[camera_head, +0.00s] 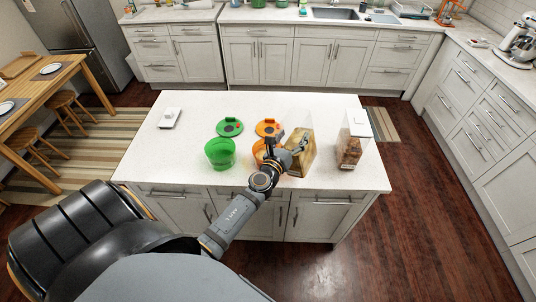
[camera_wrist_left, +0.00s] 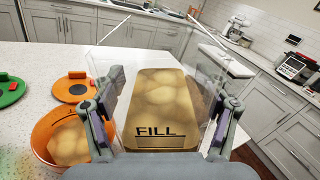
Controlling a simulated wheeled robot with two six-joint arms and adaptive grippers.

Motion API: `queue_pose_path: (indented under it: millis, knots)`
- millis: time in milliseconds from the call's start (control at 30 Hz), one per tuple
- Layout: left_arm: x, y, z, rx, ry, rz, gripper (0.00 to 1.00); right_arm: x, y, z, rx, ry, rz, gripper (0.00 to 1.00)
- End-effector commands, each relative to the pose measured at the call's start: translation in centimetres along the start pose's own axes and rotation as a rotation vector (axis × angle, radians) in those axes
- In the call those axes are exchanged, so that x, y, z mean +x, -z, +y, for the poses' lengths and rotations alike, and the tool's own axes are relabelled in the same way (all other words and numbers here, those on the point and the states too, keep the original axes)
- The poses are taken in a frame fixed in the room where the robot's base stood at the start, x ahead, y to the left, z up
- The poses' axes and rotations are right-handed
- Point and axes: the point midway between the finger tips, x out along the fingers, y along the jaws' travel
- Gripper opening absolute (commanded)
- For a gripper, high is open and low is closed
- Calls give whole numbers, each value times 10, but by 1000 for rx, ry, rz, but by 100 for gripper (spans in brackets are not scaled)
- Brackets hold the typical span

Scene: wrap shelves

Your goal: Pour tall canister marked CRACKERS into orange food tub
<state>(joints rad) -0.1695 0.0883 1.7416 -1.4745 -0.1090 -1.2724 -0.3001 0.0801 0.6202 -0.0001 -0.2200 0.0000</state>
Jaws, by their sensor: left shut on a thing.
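My left gripper (camera_head: 291,146) is shut on a tall clear canister (camera_head: 301,158). In the left wrist view the canister (camera_wrist_left: 165,100) fills the space between the fingers, with tan contents and a FILL mark. I cannot read the word CRACKERS on it. I cannot tell whether it touches the counter. The orange food tub (camera_head: 258,150) stands just left of the canister, partly hidden by my gripper. The left wrist view shows the tub (camera_wrist_left: 42,128) open, with tan contents inside. My right gripper is not in view.
A green tub (camera_head: 220,156) stands left of the orange one. A green lid (camera_head: 229,127) and an orange lid (camera_head: 268,128) lie behind them. A second canister (camera_head: 350,150) with brown contents stands at right. A white lid-like piece (camera_head: 169,118) lies at left. The island's (camera_head: 150,160) left front is clear.

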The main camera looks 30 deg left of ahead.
Motion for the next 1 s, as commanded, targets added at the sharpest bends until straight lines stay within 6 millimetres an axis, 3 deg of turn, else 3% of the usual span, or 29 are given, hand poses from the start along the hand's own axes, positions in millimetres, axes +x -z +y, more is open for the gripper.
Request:
queue_pose_path:
  millis: [433, 1000]
  knots:
    - [1, -28, -9, -8, 2, -7, 12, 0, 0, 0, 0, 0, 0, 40]
    - [0, -31, -10, -6, 3, -5, 12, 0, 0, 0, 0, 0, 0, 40]
